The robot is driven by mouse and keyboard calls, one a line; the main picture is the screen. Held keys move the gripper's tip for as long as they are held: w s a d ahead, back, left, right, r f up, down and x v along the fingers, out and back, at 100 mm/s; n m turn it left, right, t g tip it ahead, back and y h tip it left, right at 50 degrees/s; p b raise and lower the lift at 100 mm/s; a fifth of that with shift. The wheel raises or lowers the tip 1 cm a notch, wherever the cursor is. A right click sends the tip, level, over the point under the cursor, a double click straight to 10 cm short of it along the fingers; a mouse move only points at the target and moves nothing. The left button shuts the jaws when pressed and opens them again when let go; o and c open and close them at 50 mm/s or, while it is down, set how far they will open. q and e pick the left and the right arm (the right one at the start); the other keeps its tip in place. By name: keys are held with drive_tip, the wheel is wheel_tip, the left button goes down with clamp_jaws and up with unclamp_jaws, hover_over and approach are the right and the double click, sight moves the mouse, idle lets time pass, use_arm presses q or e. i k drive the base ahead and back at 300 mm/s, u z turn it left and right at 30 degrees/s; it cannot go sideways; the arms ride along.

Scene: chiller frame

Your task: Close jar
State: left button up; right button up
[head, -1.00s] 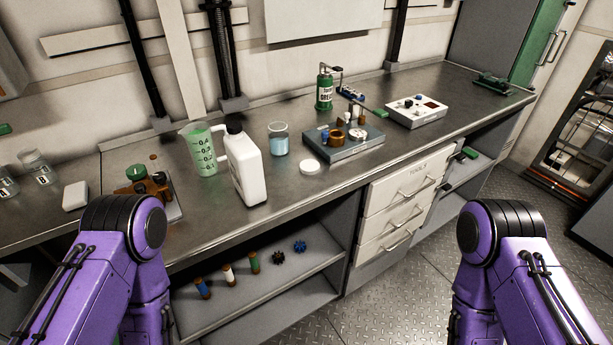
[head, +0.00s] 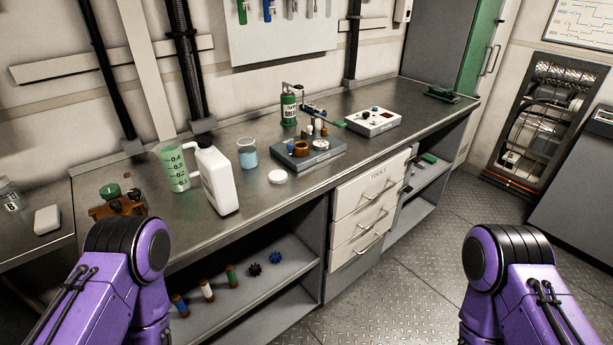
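An open glass jar (head: 247,153) with pale blue liquid stands upright on the metal counter, just behind a white jug. A round white lid (head: 278,177) lies flat on the counter to the right of and in front of the jar, apart from it. Only the purple upper links of my two arms show, at the lower left and lower right. Neither gripper is in the picture.
The white jug (head: 217,178) and a green measuring beaker (head: 174,170) stand left of the jar. A grey tray of parts (head: 308,157) lies right of the lid. A green canister (head: 288,108) and a white control box (head: 373,123) stand farther back. Drawers (head: 367,198) are below.

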sight(246, 146)
drive_tip(key=z, duration=1.55)
drive_tip(key=i, duration=1.25)
drive_tip(key=u, duration=1.95)
